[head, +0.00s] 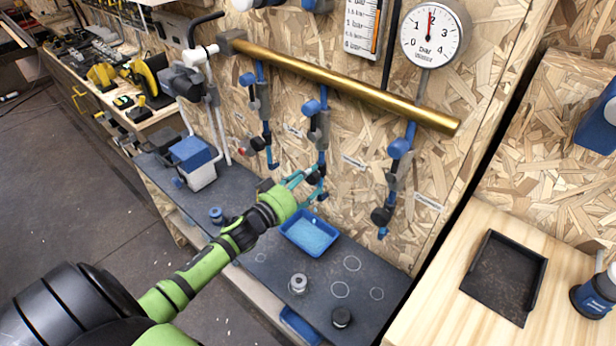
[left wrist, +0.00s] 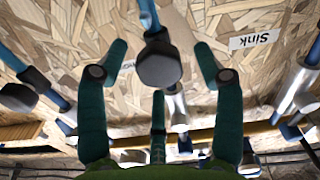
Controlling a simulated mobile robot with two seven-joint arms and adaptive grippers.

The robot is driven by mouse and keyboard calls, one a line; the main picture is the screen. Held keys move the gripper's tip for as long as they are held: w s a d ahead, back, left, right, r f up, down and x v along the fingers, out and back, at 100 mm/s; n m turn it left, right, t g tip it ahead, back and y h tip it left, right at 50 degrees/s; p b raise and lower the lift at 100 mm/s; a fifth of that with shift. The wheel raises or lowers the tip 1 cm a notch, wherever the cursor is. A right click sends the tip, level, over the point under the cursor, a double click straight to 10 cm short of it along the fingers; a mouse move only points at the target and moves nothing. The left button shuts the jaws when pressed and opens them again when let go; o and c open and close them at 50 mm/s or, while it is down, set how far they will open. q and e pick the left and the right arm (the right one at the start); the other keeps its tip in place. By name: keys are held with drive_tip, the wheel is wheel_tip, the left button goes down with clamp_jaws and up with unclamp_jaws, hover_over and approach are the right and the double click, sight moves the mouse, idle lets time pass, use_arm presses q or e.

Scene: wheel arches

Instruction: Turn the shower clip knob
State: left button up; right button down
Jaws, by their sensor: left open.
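My left gripper (head: 307,184) is at the lower end of the middle blue pipe branch (head: 321,148) on the wood-chip wall. In the left wrist view the teal fingers of the gripper (left wrist: 161,50) are spread apart. A dark, faceted knob (left wrist: 158,65) sits between them, with a visible gap on both sides. In the head view the fingers partly cover this knob. A tag reading "Sink" (left wrist: 254,40) appears upside down beside the branch in the wrist view. The other wall tags are too small to read, so I cannot confirm which branch is the shower. My right gripper is not in view.
A brass pipe (head: 345,85) runs above the branches. The right branch (head: 399,160) and left branch (head: 262,105) hang on either side. A blue tray (head: 310,234) lies on the dark shelf below. A gauge (head: 432,36) is at the top right.

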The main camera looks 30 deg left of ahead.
use_arm(q)
drive_tip(key=shift+w, duration=0.35)
drive_tip(key=c, duration=1.1)
drive_tip(key=shift+c, duration=0.2)
